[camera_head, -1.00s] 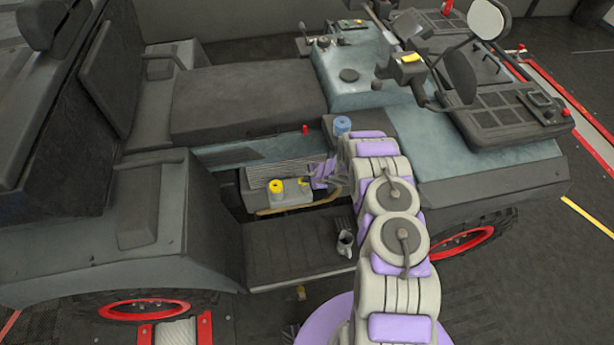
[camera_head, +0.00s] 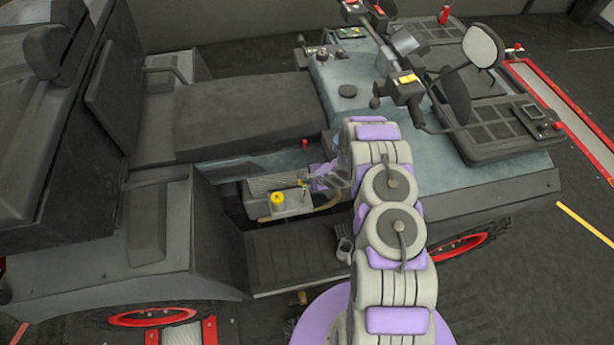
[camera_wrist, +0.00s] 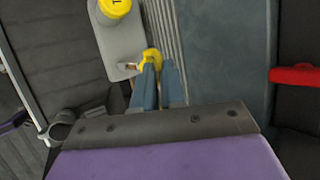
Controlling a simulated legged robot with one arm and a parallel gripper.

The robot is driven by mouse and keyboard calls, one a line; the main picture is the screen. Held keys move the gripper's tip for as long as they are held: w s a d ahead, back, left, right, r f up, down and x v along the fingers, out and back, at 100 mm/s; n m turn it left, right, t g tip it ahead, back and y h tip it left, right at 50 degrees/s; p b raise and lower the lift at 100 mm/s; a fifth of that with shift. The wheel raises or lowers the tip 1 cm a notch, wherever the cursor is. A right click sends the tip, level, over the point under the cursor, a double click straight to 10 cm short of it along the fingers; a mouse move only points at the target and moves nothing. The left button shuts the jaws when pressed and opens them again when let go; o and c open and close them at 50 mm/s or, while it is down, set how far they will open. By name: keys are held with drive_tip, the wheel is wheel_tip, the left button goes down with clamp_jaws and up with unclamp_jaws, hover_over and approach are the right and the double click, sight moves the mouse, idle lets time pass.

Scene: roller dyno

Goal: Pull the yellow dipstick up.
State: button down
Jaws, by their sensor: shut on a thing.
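The yellow dipstick (camera_wrist: 151,56) has a small yellow head, seen at the tips of my gripper in the wrist view. In the head view its head (camera_head: 301,183) is a tiny yellow spot beside the grey engine block (camera_head: 296,205). My gripper (camera_wrist: 158,68) is shut on the dipstick, with its blue-grey fingers close together. In the head view my purple gripper (camera_head: 316,180) reaches in from the right. The lower part of the dipstick is too small or hidden to make out.
A larger yellow cap (camera_head: 278,199) sits on the block, left of the dipstick; it also shows in the wrist view (camera_wrist: 115,7). The seat (camera_head: 245,110) is above and behind. A red knob (camera_head: 305,145) and a black footwell (camera_head: 295,255) are near.

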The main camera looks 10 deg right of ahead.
drive_tip(key=shift+w+r, duration=0.25)
drive_tip(key=shift+r, duration=0.05)
drive_tip(key=c, duration=1.3)
unclamp_jaws()
drive_tip(key=shift+f, duration=0.15)
drive_tip(key=shift+c, duration=0.2)
drive_tip(key=shift+o, duration=0.6)
drive_tip(key=shift+s, duration=0.1)
drive_tip(key=shift+f, duration=0.15)
